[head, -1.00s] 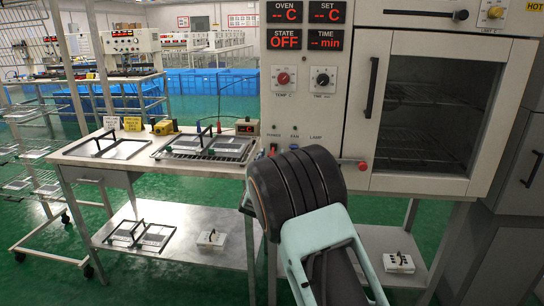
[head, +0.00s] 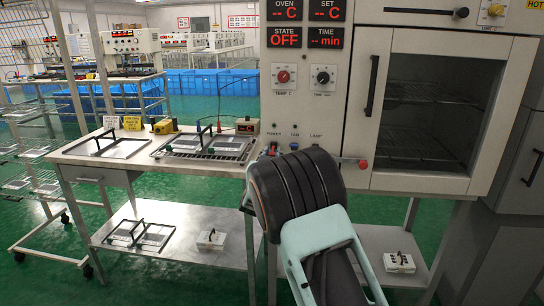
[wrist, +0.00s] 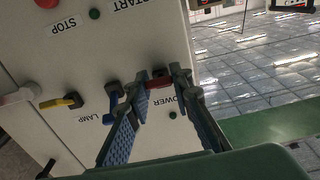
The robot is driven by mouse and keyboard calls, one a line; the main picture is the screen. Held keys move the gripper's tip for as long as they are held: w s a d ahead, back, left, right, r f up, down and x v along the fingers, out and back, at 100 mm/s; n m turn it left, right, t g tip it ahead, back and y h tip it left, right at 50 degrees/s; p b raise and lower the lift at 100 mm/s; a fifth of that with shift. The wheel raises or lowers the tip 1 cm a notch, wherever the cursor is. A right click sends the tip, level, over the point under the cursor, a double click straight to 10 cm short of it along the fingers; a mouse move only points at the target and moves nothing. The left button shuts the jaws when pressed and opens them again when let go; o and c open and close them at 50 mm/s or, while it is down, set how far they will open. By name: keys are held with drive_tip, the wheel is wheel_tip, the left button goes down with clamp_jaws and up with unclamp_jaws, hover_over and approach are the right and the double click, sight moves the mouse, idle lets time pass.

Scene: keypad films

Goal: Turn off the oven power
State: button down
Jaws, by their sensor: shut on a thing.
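The oven (head: 455,110) stands at the right in the head view with its glass door closed. Its state display (head: 286,38) reads OFF, and the temperature displays show dashes. In the wrist view, my gripper (wrist: 160,76) is shut on the red power switch (wrist: 158,83), with one finger on each side of it. The POWER label is partly hidden by a finger. In the head view my arm hides most of my gripper and the lower part of the switch panel.
A blue switch (wrist: 113,97) sits close beside my gripper, and a yellow switch (wrist: 62,101) lies farther left. A red stop button (wrist: 46,3) is above. A bench (head: 120,160) with framed plates is left of the oven.

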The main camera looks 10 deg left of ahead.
drive_tip(key=f+t+b, duration=0.1)
drive_tip(key=b, duration=0.2)
drive_tip(key=shift+w+b, duration=0.1)
drive_tip(key=shift+b, duration=0.6)
drive_tip(key=shift+r+t+b, duration=0.15)
drive_tip(key=shift+t+b, duration=0.35)
drive_tip(key=shift+b, duration=0.2)
drive_tip(key=c, duration=1.7)
unclamp_jaws()
drive_tip(key=s, duration=0.4)
drive_tip(key=s+f, duration=0.1)
drive_tip(key=s, duration=0.3)
drive_tip(key=s+f, duration=0.1)
drive_tip(key=s, duration=0.2)
drive_tip(key=shift+s+a+f, duration=0.1)
drive_tip(key=shift+s+a, duration=0.1)
drive_tip(key=shift+s, duration=0.2)
